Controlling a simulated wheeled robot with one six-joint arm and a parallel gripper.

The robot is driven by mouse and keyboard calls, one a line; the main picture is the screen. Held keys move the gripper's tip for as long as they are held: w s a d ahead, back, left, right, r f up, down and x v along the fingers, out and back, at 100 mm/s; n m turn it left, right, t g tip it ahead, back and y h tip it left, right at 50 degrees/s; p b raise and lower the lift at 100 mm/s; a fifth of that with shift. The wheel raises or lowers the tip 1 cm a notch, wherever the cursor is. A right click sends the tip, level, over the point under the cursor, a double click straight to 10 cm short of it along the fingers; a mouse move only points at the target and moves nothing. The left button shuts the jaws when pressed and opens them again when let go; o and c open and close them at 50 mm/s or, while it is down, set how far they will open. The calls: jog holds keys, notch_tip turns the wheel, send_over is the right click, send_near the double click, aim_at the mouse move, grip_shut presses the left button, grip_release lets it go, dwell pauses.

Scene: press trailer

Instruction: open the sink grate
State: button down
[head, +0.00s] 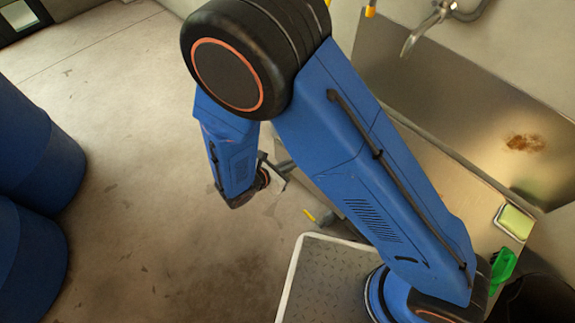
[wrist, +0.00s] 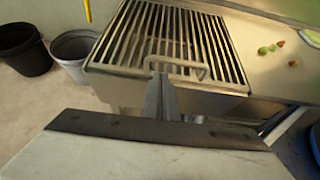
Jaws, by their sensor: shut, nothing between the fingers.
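The sink grate (wrist: 150,38) is a rack of dark metal bars in the wrist view, lying flat over the basin. Its loop handle (wrist: 204,70) is at the front edge. My gripper (wrist: 160,76) is shut and empty, with its tips at the front edge of the grate, overlapping the left part of the handle in the picture. I cannot tell whether they touch it. In the head view my arm hides the grate.
A black bucket (wrist: 22,52) and a pale bucket (wrist: 74,55) stand left of the sink. Small green pieces (wrist: 265,49) lie on the counter at right.

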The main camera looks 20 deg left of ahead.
jog(key=shift+x, duration=2.55)
jog(key=shift+r, duration=0.1)
jog(key=w+d+r+g+y, duration=0.2)
jog(key=w+r+g, duration=0.15)
jog(key=r, duration=0.75)
jog(key=w+d+r+g+y, duration=0.25)
jog(key=w+r, duration=0.25)
jog(key=r, duration=0.5)
jog(key=w+d+r+g+y, duration=0.1)
jog(key=w+d+r+g, duration=0.1)
jog(key=w+d+r, duration=0.3)
jog(key=w+d+r+g, duration=0.2)
jog(key=w+d+r, duration=0.3)
jog(key=w, duration=0.6)
jog(key=shift+r+g+y, duration=0.35)
jog(key=shift+r+g, duration=0.05)
jog(key=shift+r, duration=0.05)
